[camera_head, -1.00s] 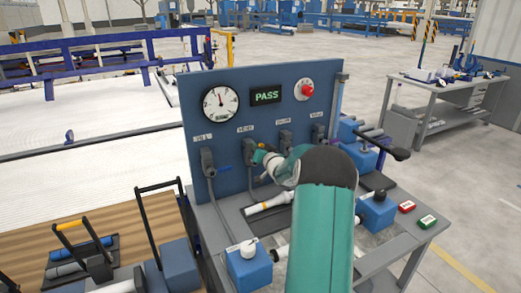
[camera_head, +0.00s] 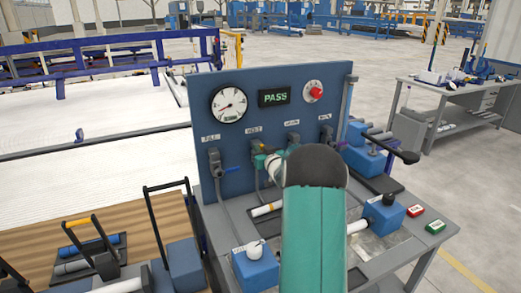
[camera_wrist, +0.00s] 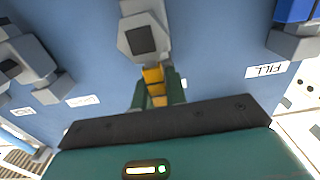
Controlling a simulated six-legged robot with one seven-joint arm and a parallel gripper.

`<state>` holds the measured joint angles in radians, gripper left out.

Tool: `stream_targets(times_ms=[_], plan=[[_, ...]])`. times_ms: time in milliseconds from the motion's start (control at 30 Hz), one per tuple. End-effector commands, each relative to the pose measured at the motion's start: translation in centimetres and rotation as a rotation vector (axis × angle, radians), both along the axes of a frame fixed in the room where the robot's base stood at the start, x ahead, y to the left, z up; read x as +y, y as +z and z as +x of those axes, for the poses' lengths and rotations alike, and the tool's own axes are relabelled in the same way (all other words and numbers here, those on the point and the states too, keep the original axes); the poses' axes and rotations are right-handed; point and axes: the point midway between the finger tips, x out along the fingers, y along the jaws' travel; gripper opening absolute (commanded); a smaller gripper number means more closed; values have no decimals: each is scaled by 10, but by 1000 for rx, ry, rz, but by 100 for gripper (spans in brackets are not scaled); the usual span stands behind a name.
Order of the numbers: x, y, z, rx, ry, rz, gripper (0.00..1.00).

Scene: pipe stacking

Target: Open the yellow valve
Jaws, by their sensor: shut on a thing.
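The yellow valve handle (camera_wrist: 154,76) points away from its grey valve body (camera_wrist: 139,38) on the blue panel, in the wrist view. My gripper (camera_wrist: 157,92) has its two dark green fingers on either side of the handle and is shut on it. In the head view, my gripper (camera_head: 265,159) is at the second valve from the left. My own arm and hand cover most of the handle there.
The blue panel (camera_head: 236,178) also carries a round gauge (camera_head: 229,104), a green PASS display (camera_head: 274,97) and a red knob (camera_head: 316,92). A white pipe (camera_head: 266,209) lies on the bench below.

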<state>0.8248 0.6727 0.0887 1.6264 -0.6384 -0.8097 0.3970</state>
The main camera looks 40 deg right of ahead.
Motion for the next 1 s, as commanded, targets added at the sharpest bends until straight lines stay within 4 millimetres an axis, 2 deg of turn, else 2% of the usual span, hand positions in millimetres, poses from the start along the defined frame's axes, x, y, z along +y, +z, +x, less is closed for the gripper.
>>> stream_targets(times_ms=[200, 233, 333, 600, 733, 867, 1000], plan=[[0, 0, 0, 2, 1, -4, 0], [0, 0, 0, 2, 1, -3, 18], [0, 0, 0, 2, 1, -3, 35], [0, 0, 0, 0, 1, -1, 35], [2, 0, -7, 0, 1, -1, 35], [8, 0, -26, 1, 0, -1, 35], [17, 1, -55, 1, -1, -1, 35]])
